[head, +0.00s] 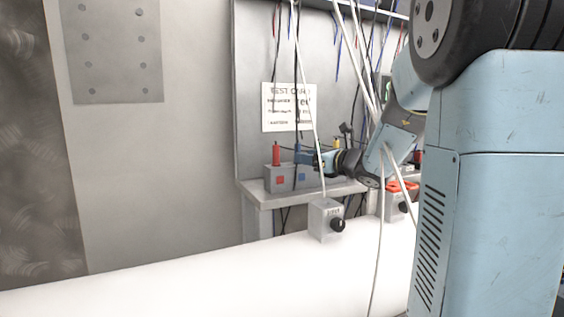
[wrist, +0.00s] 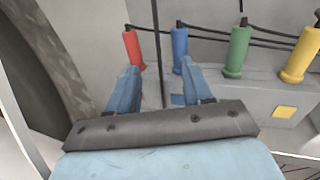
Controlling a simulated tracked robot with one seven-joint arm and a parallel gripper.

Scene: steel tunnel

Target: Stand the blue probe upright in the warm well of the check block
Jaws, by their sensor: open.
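The blue probe (wrist: 180,50) stands upright in a grey block (wrist: 220,95), between a red probe (wrist: 134,48) and a green probe (wrist: 237,50). A dark cable leaves its top. My gripper (wrist: 158,68) is open, with two blue fingers and nothing between them. In the wrist view the right fingertip overlaps the blue probe's lower part; I cannot tell if they touch. In the head view my gripper (head: 308,157) is at the grey block on the bench. I cannot identify the check block or its warm well.
A yellow probe (wrist: 301,54) stands at the right of the row. Cables hang around the arm and bench (head: 262,194). A grey box with a black knob (head: 325,220) is in front, above a large white pipe (head: 180,278). A notice (head: 289,107) is behind.

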